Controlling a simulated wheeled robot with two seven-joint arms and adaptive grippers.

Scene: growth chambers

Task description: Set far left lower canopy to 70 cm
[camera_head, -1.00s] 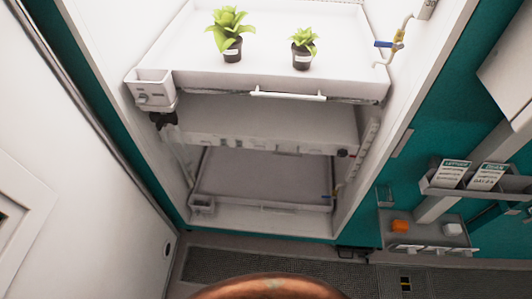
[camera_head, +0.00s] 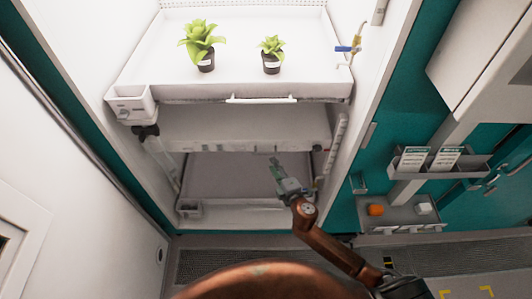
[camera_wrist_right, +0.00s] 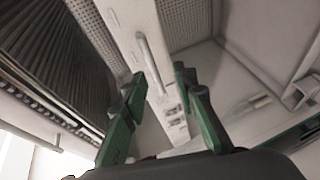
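The lower canopy (camera_head: 235,128) is a pale panel hung under the upper plant shelf in the open chamber. A small dark knob (camera_head: 318,148) sits at its right end, beside a pale upright strip with marks (camera_head: 337,135); its numbers are too small to read. My right gripper (camera_head: 275,164) is in front of the lower bay, just below the canopy's front edge. In the right wrist view its green fingers (camera_wrist_right: 160,84) are apart with nothing held. Beyond them runs a white beam (camera_wrist_right: 130,30) with a slim handle (camera_wrist_right: 153,62). My left gripper is out of view.
Two potted plants (camera_head: 205,62) stand on the upper tray (camera_head: 130,78). The lower tray (camera_head: 240,216) looks empty. A dark knob (camera_head: 145,131) is at the left post. Wall shelves (camera_head: 465,172) with cards and an orange item (camera_head: 375,209) are at right.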

